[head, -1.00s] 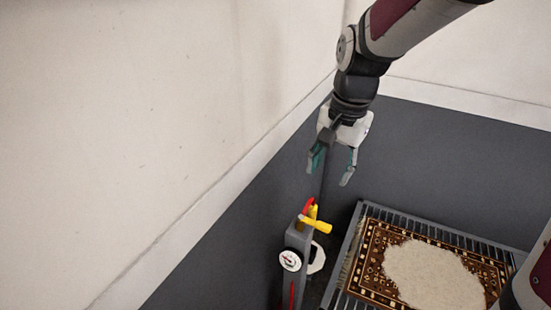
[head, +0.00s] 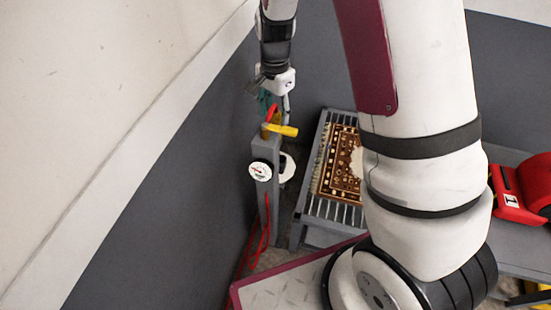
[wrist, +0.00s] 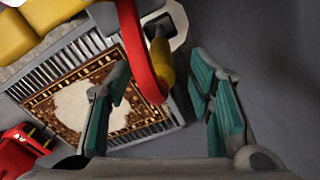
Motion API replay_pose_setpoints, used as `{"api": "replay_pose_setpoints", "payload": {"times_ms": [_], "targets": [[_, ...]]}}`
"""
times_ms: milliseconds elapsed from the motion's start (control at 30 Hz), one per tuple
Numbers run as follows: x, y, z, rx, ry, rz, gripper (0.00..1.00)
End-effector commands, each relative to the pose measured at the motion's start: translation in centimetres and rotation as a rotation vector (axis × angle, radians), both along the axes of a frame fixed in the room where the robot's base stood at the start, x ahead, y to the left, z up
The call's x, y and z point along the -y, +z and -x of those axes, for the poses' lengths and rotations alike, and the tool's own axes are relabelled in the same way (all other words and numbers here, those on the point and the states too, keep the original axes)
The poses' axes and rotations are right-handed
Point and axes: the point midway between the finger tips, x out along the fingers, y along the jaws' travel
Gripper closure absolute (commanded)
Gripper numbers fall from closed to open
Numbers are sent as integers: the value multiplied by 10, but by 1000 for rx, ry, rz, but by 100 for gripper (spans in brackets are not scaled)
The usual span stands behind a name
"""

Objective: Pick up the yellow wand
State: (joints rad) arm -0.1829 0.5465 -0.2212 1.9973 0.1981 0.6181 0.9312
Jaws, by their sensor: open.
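The yellow wand (head: 283,130) is at the top of a grey post in the head view, with a red curved part (head: 272,110) beside it. My gripper (head: 276,104) is right above the post top, pointing down. In the wrist view the wand's yellow part (wrist: 162,62) and the red curved part (wrist: 136,50) show between the two teal-padded fingers of my gripper (wrist: 161,76). The fingers are apart and not shut on it. Whether either finger touches the wand I cannot tell.
The grey post (head: 268,190) carries a round gauge (head: 260,171) and red hose (head: 262,235). A slatted rack with a patterned rug (head: 341,170) stands to its right, partly behind my arm. A red machine (head: 525,190) is at far right. Walls rise close to the left.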

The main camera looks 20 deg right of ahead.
Motion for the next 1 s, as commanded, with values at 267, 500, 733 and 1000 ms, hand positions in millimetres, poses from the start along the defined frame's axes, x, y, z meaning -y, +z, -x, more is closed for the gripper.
{"api": "replay_pose_setpoints", "payload": {"times_ms": [267,500,733,1000], "targets": [[2,-24,-1,-3,-1,0,52],[4,-54,-2,-2,1,0,52],[3,-57,-2,1,1,0,52],[3,-57,-2,0,1,0,97]]}}
